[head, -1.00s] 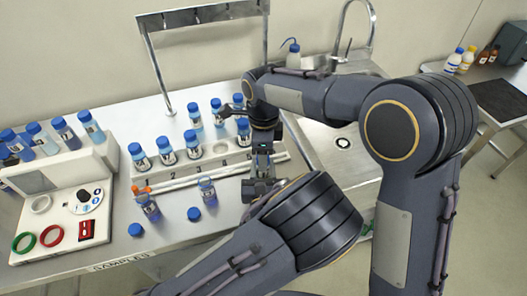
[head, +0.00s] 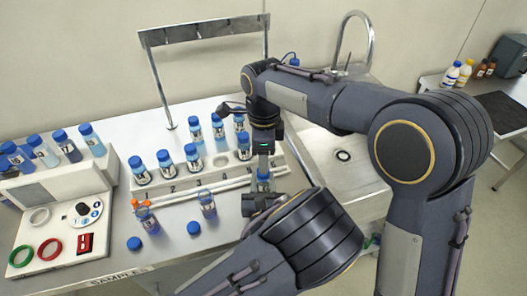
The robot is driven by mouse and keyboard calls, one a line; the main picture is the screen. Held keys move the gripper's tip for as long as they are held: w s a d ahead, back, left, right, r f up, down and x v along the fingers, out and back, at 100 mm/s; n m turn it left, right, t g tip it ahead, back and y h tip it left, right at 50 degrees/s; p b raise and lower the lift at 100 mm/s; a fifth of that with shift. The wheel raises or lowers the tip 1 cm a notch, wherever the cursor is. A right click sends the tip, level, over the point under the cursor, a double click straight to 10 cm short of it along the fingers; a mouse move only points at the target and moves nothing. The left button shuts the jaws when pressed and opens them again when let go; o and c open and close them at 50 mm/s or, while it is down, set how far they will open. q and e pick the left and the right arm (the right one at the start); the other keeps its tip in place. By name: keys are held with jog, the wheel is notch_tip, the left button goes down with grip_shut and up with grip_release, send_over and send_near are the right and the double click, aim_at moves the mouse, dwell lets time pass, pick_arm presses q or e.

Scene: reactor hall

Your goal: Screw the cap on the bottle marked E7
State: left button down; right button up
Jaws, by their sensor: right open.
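Two uncapped bottles stand on the steel table in front of the rack: one on the left (head: 150,221) and one to its right (head: 207,205). Their label marks are too small to read, so I cannot tell which is E7. Two loose blue caps lie on the table, one at the left (head: 134,243) and one (head: 194,228) nearer the middle. My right gripper (head: 263,176) points down at the rack's right end, open, with something blue, like a capped bottle, between or behind its fingers. Dark parts below it may be my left gripper (head: 250,213), mostly hidden behind an arm link.
A white rack (head: 215,166) with numbered places holds several blue-capped bottles. A white device (head: 62,215) with a green and a red ring stands left, with more bottles behind it. A metal frame (head: 152,75) rises behind the rack. A sink (head: 345,165) lies right.

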jog(key=n, duration=0.5)
jog(key=shift+r+n, duration=0.15)
jog(key=shift+n, duration=0.15)
jog(key=n, duration=0.5)
jog(key=shift+r, duration=0.15)
jog(key=n, duration=0.2)
jog(key=shift+r+n, duration=0.1)
jog(key=shift+n, duration=0.2)
jog(key=n, duration=0.5)
jog(key=shift+r, duration=0.15)
jog(key=n, duration=0.2)
jog(key=shift+n, duration=0.4)
jog(key=n, duration=0.4)
jog(key=shift+r+n, duration=0.2)
jog(key=shift+n, duration=0.2)
jog(key=n, duration=0.2)
jog(key=shift+r+n, duration=0.1)
jog(key=shift+n, duration=0.3)
jog(key=n, duration=0.5)
jog(key=shift+r, duration=0.15)
jog(key=n, duration=0.2)
jog(key=shift+n, duration=0.3)
jog(key=n, duration=0.5)
jog(key=shift+r, duration=0.2)
jog(key=n, duration=0.5)
jog(key=shift+r, duration=0.2)
jog(key=n, duration=0.7)
jog(key=shift+r, duration=0.2)
